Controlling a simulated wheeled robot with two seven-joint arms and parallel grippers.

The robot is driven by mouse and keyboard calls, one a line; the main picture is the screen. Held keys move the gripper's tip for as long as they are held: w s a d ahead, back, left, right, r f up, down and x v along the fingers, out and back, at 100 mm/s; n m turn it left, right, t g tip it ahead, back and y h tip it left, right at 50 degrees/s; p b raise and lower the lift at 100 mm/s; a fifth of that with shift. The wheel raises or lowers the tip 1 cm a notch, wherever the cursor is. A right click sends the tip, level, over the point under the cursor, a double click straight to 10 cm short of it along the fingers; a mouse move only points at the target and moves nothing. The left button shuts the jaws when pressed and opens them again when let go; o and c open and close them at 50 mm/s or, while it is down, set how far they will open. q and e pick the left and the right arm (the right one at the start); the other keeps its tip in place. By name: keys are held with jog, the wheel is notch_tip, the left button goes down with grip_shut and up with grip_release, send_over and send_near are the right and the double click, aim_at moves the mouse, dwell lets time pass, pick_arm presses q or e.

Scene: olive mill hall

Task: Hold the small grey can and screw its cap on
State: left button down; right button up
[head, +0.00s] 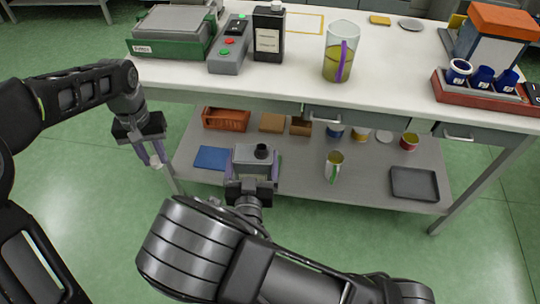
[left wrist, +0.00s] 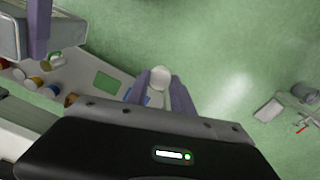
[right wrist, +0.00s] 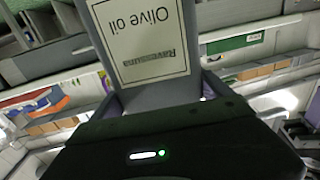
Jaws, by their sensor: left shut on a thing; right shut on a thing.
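The small grey can (head: 251,170) is a box-shaped tin with a dark neck on its top. My right gripper (head: 252,184) is shut on it and holds it upright in front of the bench. Its "Olive oil" label (right wrist: 143,42) shows in the right wrist view. My left gripper (head: 156,160) is shut on a small white round cap (left wrist: 159,77) at its fingertips. The cap is well to the left of the can and apart from it. The can also shows in the left wrist view (left wrist: 68,32) with a finger across it.
The white bench top (head: 300,78) lies beyond my grippers, with a scale, a button box, a dark tin and a jug (head: 341,62). Below is a grey shelf (head: 305,185) with a crate, a blue pad, a mug and a tray (head: 414,184). Green floor is free at the left.

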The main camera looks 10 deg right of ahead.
dwell(0.4)
pick_arm(q)
jog(key=d+r+m, duration=0.1)
jog(key=d+r, duration=0.1)
jog(key=d, duration=0.6)
jog(key=d+r+m, duration=0.2)
jog(key=d+r, duration=0.1)
jog(key=d, duration=0.5)
jog(key=s+d+r+m, duration=0.1)
jog(key=d+r, duration=0.1)
jog(key=d, duration=0.6)
jog(key=shift+d+r+m, duration=0.15)
jog(key=shift+d+m, duration=0.1)
jog(key=shift+m, duration=0.05)
jog(key=d+r, duration=0.1)
jog(key=s+d+r, duration=0.1)
jog(key=r, duration=0.1)
jog(key=shift+d, duration=0.25)
jog(key=shift+s+a, duration=0.25)
jog(key=shift+s, duration=0.05)
jog(key=shift+f, duration=0.1)
